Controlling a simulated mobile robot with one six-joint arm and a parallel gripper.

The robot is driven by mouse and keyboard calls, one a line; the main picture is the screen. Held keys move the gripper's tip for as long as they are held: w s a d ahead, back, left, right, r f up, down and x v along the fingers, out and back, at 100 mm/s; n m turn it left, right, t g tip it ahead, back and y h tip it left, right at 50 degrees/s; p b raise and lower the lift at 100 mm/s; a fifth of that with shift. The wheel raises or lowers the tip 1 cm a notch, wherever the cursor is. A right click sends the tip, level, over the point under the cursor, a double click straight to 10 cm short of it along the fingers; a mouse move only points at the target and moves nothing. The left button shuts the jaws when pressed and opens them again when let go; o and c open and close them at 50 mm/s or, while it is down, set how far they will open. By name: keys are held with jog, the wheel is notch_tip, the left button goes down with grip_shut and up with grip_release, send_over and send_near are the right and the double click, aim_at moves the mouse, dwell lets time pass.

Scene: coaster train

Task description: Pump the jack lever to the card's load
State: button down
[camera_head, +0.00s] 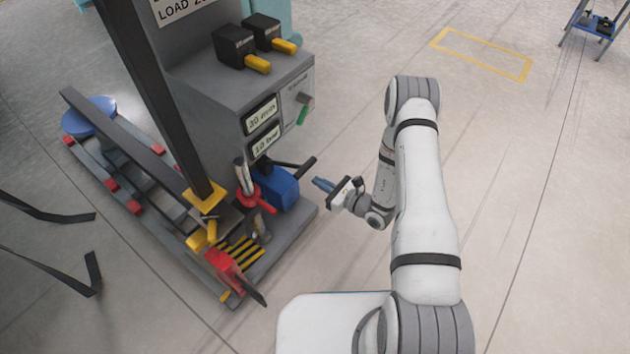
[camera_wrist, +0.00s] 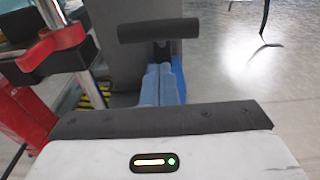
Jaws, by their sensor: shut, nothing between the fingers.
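The blue jack (camera_head: 282,190) sits on the grey base at the foot of the grey cabinet. Its black lever (camera_head: 304,167) sticks out to the right, tilted upward. In the wrist view the lever's black grip (camera_wrist: 158,30) lies crosswise just beyond my fingertips. My gripper (camera_head: 322,184) is shut and empty, with its blue fingers (camera_wrist: 160,84) pointing at the jack. It is beside the lever's end and appears apart from it. Two white cards are on the cabinet face: the lower card (camera_head: 266,140) seems to read "10 load"; the upper card (camera_head: 261,114) is hard to read.
A red ring clamp (camera_head: 248,198) on a post stands left of the jack. A dark upright post (camera_head: 150,90) and a red-handled part (camera_head: 228,268) are farther left. Black boxes with yellow levers (camera_head: 257,64) top the cabinet.

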jog(key=f+p+v, duration=0.1)
jog(key=p+v, duration=0.2)
jog(key=v, duration=0.7)
jog(key=s+f+n+g+h+p, duration=0.1)
jog(key=s+f+n+g+h, duration=0.1)
jog(key=s+n+g, duration=0.6)
jog(key=s+f+n+g+h+p, duration=0.1)
jog(key=s+f+n+g+h, duration=0.1)
jog(key=s+n+g, duration=0.5)
jog(key=s+d+f+n+h, duration=0.2)
jog(key=s+d+h, duration=0.25)
jog(key=d, duration=0.25)
jog(key=w+d+r+n+t+h+p, duration=0.1)
jog(key=w+d+n+t+h, duration=0.1)
jog(key=w+d+n+t, duration=0.3)
jog(key=w+d+r+n+t+h, duration=0.1)
jog(key=w+n+h, duration=0.2)
jog(key=w, duration=0.5)
jog(key=w+a+r+n+t+y, duration=0.2)
jog(key=w+a+r+n+t, duration=0.2)
jog(key=w, duration=0.3)
jog(key=w+a+r+n+t+y+p, duration=0.1)
jog(key=w+a+r+n+t+y, duration=0.2)
jog(key=a+r+n+y, duration=0.8)
jog(key=w+a+f+m+h+b, duration=0.2)
jog(key=w+a+f+m+b, duration=0.2)
jog(key=a, duration=0.5)
jog(key=shift+w+f, duration=0.3)
jog(key=shift+w, duration=0.3)
